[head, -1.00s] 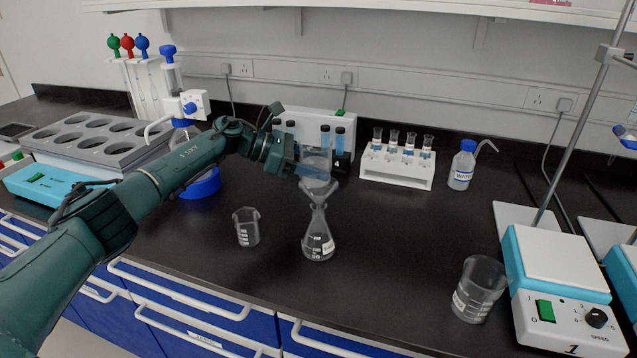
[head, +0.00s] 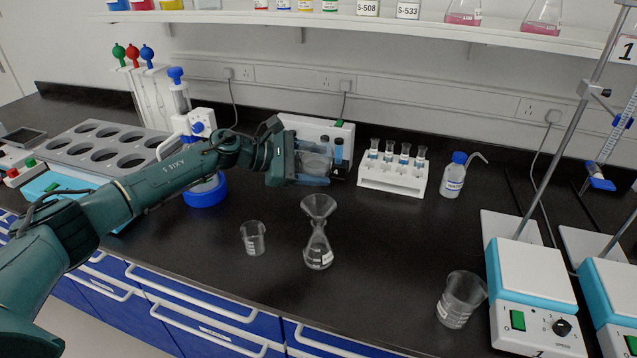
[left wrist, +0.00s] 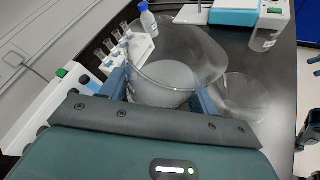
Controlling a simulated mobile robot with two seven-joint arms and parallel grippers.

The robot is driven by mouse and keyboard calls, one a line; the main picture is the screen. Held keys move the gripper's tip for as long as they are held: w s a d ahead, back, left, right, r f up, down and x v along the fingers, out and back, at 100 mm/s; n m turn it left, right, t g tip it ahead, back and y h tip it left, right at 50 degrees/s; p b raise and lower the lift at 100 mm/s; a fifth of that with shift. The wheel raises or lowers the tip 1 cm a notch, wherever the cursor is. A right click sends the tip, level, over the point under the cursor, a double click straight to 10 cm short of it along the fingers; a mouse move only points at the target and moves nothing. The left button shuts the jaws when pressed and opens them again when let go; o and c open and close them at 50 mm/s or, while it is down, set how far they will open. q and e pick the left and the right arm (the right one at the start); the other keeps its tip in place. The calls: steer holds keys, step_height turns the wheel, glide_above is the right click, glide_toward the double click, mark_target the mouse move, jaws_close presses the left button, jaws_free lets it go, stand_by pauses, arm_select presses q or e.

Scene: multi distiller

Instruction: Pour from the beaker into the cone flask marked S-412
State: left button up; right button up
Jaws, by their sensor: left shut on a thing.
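My left gripper (head: 322,164) is shut on a clear glass beaker (head: 313,158). The beaker is partly hidden by the fingers in the head view. In the left wrist view the beaker (left wrist: 168,72) sits between the two fingers, and I look down into it; whether it holds liquid is unclear. The cone flask (head: 318,250) stands upright on the black bench with a glass funnel (head: 319,206) in its mouth. The held beaker is above and behind the funnel, apart from it. The flask's label is too small to read.
A small beaker (head: 253,239) stands left of the flask, and a larger beaker (head: 460,299) stands right, beside a stirrer (head: 532,280). A white tube rack (head: 392,181) and wash bottle (head: 453,176) stand behind. The bench between flask and larger beaker is clear.

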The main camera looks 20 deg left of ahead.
mark_target(302, 160)
arm_select(q)
steer(key=shift+s+r, duration=0.25)
steer(key=shift+r, duration=0.55)
steer(key=shift+s+d+f+m+t, duration=0.1)
steer(key=shift+f+m+t, duration=0.05)
steer(key=shift+m+t, duration=0.15)
steer(key=shift+s+d+r+m+p, duration=0.1)
steer(key=shift+s+r+m+p, duration=0.15)
steer(key=shift+p, duration=0.2)
steer(key=shift+f+m+t, duration=0.2)
steer(key=shift+m+t, duration=0.25)
steer(key=shift+t, duration=0.15)
steer(key=shift+s+m, duration=0.15)
steer(key=shift+m, duration=0.15)
steer(key=shift+r+m+t, duration=0.4)
steer(key=shift+r+m, duration=0.1)
steer(key=shift+m, duration=0.1)
steer(key=shift+f+m+t+b, duration=0.3)
steer(key=shift+m+b, duration=0.25)
steer(key=shift+m, duration=0.15)
stand_by(1.2)
steer(key=shift+s+d+r+m+t+b, duration=0.1)
steer(key=shift+s+r+m+t+b, duration=0.05)
steer(key=shift+r+m+t+b, duration=0.35)
stand_by(2.6)
